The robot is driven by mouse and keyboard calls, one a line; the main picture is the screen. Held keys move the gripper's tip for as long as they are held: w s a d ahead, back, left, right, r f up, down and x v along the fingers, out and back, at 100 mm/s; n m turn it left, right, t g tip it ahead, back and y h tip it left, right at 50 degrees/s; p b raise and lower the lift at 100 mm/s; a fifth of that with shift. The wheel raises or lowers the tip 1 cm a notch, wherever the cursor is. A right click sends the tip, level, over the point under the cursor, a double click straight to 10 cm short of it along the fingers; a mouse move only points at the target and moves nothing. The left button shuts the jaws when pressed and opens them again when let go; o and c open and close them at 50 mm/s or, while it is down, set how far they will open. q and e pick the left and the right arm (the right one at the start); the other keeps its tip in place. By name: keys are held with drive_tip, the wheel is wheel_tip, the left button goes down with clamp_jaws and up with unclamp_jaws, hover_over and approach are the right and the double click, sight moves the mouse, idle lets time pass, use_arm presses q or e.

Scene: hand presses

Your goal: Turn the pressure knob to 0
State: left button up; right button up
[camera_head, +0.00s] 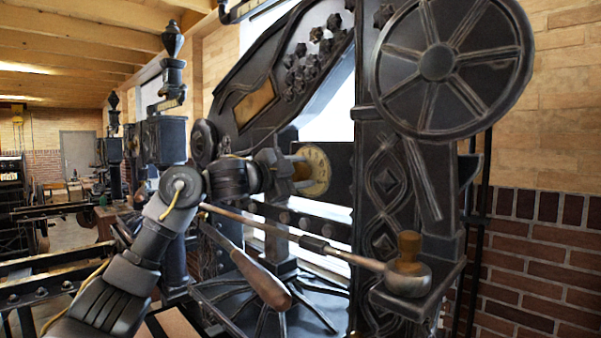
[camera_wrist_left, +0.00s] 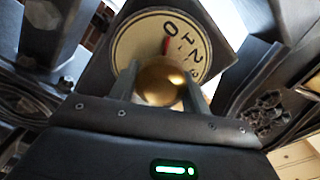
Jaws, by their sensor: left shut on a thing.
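The pressure dial (camera_head: 317,172) is a round cream plate on the dark press in the middle of the head view. In the left wrist view the dial (camera_wrist_left: 130,42) shows black numbers, with 0, 1 and 2 near its upper right. The brass knob (camera_wrist_left: 160,82) stands in front of it. A red pointer (camera_wrist_left: 166,45) sticks up from the knob towards the 0. My left gripper (camera_head: 297,170) reaches the dial from the left and is shut on the knob, a finger on each side. The gripper partly hides the dial. My right gripper is not in view.
A large spoked wheel (camera_head: 438,62) sits at the upper right of the press. A long metal rod (camera_head: 270,227) with a wooden knob (camera_head: 408,247) at its right end crosses below my left gripper. A wooden handle (camera_head: 262,281) hangs lower. A brick wall (camera_head: 548,255) is at the right.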

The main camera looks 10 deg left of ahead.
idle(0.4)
use_arm(q)
drive_tip(key=o, duration=1)
drive_tip(key=shift+f, duration=0.1)
drive_tip(key=shift+s+a, duration=0.2)
drive_tip(key=shift+s, duration=0.05)
drive_tip(key=b+v, duration=0.5)
drive_tip(key=v, duration=0.5)
drive_tip(key=shift+s+a, duration=0.1)
